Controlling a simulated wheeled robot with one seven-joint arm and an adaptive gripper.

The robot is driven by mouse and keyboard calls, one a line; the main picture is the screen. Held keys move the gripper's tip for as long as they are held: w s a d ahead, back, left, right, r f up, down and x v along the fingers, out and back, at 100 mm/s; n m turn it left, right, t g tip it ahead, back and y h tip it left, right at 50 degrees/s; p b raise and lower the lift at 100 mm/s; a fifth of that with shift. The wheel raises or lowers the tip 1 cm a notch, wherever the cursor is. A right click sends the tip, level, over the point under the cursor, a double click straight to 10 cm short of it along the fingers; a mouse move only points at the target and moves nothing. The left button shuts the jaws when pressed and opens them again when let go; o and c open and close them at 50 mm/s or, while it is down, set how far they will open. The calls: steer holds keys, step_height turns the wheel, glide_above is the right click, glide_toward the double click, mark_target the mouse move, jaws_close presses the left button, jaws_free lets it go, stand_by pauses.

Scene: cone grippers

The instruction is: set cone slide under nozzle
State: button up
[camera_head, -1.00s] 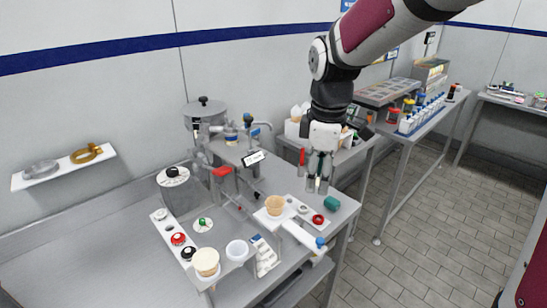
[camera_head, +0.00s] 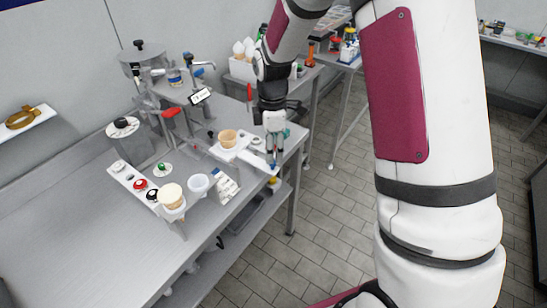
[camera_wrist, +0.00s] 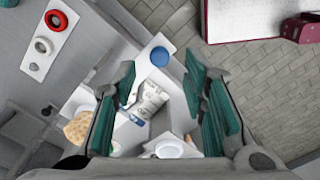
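The cone slide is a white plate (camera_head: 254,158) with a blue knob (camera_head: 273,167) at its near end and a tan cone (camera_head: 228,138) standing at its far end. The grey dispenser with a red lever (camera_head: 171,112) stands beyond it to the left; its nozzle outlet is not clear. My gripper (camera_head: 275,152) is just above the knob end of the slide. In the wrist view its teal-padded fingers are apart, with the blue knob (camera_wrist: 160,57) showing between and beyond them. The cone (camera_wrist: 79,128) shows at lower left there, partly hidden by a finger.
A panel with a red ring (camera_wrist: 57,20) lies beside the slide. A white cup (camera_head: 198,184), a cream-topped tub (camera_head: 172,196) and a printed packet (camera_head: 225,189) are at the near left. The steel counter (camera_head: 70,235) is bare at left. Tiled floor lies at right.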

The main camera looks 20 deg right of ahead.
steer(key=shift+f, duration=2)
steer(key=shift+c, duration=0.3)
jaws_close()
